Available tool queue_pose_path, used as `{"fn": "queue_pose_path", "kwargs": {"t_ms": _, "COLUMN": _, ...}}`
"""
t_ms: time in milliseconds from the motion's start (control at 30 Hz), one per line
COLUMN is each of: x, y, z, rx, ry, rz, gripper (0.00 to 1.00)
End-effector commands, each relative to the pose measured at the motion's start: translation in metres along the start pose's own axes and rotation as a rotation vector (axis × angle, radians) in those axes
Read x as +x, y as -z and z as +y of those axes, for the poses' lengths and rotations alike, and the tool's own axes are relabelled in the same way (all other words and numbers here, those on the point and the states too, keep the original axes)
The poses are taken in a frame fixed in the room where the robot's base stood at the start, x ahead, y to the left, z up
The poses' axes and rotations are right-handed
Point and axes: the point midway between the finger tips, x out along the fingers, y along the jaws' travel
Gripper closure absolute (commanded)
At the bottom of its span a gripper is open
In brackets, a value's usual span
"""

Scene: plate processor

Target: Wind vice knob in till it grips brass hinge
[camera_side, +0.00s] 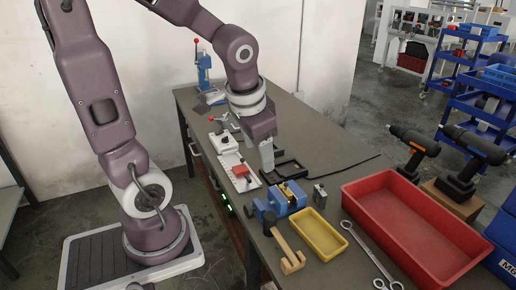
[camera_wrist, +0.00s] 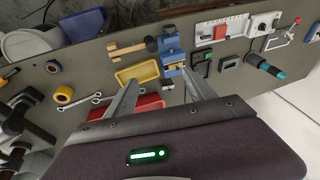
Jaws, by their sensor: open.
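The blue vice (camera_side: 288,203) stands on the bench, left of the yellow tray; it also shows in the wrist view (camera_wrist: 171,46). A small yellow, brass-coloured piece, apparently the brass hinge (camera_side: 288,190), sits at the vice's jaws; it also shows in the wrist view (camera_wrist: 176,67). Whether the jaws touch it is too small to tell. The vice knob (camera_side: 269,221) appears as a dark round part at the vice's near-left end. My gripper (camera_side: 267,160) is above the bench, behind the vice and apart from it. In the wrist view its two fingers (camera_wrist: 160,79) are spread and empty.
A yellow tray (camera_side: 301,232) and a large red bin (camera_side: 424,274) lie right of the vice. A wooden mallet (camera_side: 289,258) lies in front of it, close to the knob. A wrench (camera_side: 366,256) lies between tray and bin.

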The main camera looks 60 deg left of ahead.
Motion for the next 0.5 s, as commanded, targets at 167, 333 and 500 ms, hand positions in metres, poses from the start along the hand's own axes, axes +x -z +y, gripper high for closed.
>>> {"fn": "queue_pose_path", "kwargs": {"t_ms": 167, "x": 0.025, "y": 0.006, "z": -0.005, "rx": 0.010, "ry": -0.035, "rz": -0.047, "gripper": 0.37}}
{"fn": "queue_pose_path", "kwargs": {"t_ms": 333, "x": 0.127, "y": 0.007, "z": -0.033, "rx": 0.025, "ry": -0.148, "rz": -0.167, "gripper": 0.37}}
{"fn": "queue_pose_path", "kwargs": {"t_ms": 500, "x": 0.207, "y": -0.023, "z": -0.059, "rx": 0.029, "ry": -0.200, "rz": -0.238, "gripper": 0.37}}
